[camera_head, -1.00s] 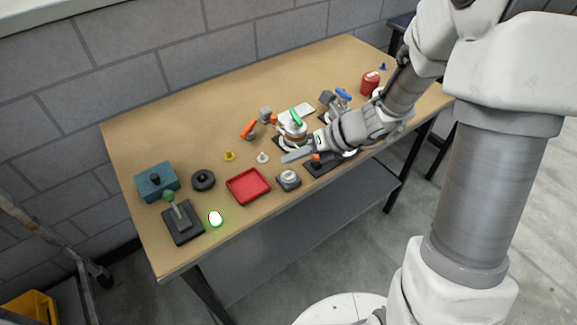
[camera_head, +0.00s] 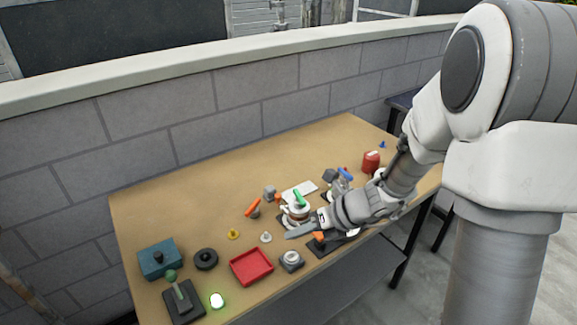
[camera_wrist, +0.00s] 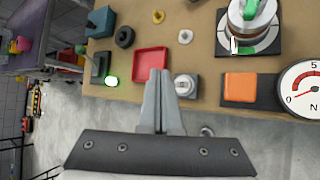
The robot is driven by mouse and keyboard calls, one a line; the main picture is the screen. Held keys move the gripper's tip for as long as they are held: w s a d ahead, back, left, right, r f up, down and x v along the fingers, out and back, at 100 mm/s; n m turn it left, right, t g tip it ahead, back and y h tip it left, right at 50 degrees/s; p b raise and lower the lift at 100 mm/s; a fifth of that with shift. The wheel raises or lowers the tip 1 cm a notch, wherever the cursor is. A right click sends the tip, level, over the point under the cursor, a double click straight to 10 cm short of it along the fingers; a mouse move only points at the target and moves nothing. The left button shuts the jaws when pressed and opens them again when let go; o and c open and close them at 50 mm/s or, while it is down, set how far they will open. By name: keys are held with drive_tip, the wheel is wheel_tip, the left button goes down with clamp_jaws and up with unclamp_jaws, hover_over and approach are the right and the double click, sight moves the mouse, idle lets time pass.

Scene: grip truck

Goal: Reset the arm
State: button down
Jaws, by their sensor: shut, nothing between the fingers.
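My gripper (camera_head: 301,230) is shut and empty. In the head view it hangs low over the front part of the table, just right of the red tray and close to the round device with the green handle. In the wrist view my gripper (camera_wrist: 161,75) shows its two fingers pressed together, pointing away over the table's front edge. The fingertips lie just below the red tray in that picture and left of the grey knob box.
The wooden table (camera_head: 190,205) holds a red tray (camera_head: 236,277), grey knob box (camera_head: 291,260), green-handled device (camera_head: 298,211), orange-button box (camera_wrist: 240,87), dial gauge (camera_wrist: 302,85), lever base (camera_head: 184,302), teal box (camera_head: 160,259) and black ring (camera_head: 206,260). The table's left rear is clear.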

drive_tip(key=s+d+r+n+h+p, duration=0.2)
drive_tip(key=s+d+r+n+h, duration=0.1)
drive_tip(key=s+r+n, duration=0.3)
drive_tip(key=s+d+r+n+t+h+p, duration=0.1)
drive_tip(key=s+d+r+n, duration=0.3)
drive_tip(key=r+n, duration=0.6)
drive_tip(key=s+d+r+n+t+h+p, duration=0.1)
drive_tip(key=s+d+r+n+h+p, duration=0.2)
drive_tip(key=s+r+n, duration=0.5)
drive_tip(key=d+n+h, duration=0.1)
drive_tip(key=n, duration=0.6)
drive_tip(key=shift+d+h+p, duration=0.2)
drive_tip(key=shift+h+p, duration=0.1)
